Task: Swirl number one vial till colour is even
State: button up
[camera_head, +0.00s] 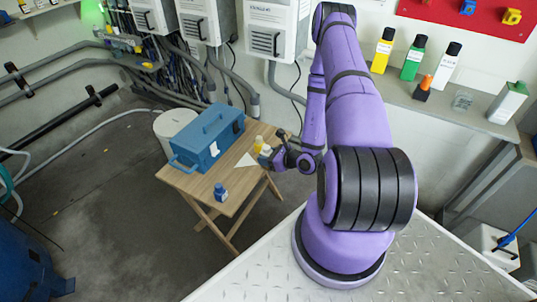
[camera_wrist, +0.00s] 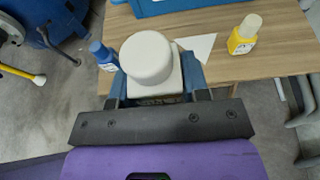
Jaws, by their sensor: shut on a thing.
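My gripper (camera_wrist: 155,88) is shut on a vial (camera_wrist: 150,58) with a wide, round white cap, seen from above in the wrist view. The cap hides most of the vial's body, so I cannot read its number or see its colour. In the head view my gripper (camera_head: 276,156) is over the right part of the small wooden table. A yellow bottle (camera_wrist: 243,38) with a pale cap stands apart to the right in the wrist view. A blue bottle (camera_wrist: 104,56) stands to the left; it also shows near the table's front edge in the head view (camera_head: 221,193).
A blue toolbox (camera_head: 208,140) fills the back of the table (camera_head: 203,190). Several bottles stand on a wall shelf (camera_head: 440,98) at the right. A white bucket (camera_head: 172,122) stands behind the table.

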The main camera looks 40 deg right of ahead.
jog(key=shift+s+a, duration=0.1)
jog(key=shift+a, duration=0.2)
jog(key=shift+s+d, duration=0.2)
jog(key=shift+s, duration=0.3)
jog(key=shift+s+d, duration=0.15)
jog(key=shift+s, duration=0.35)
jog(key=shift+f, duration=0.1)
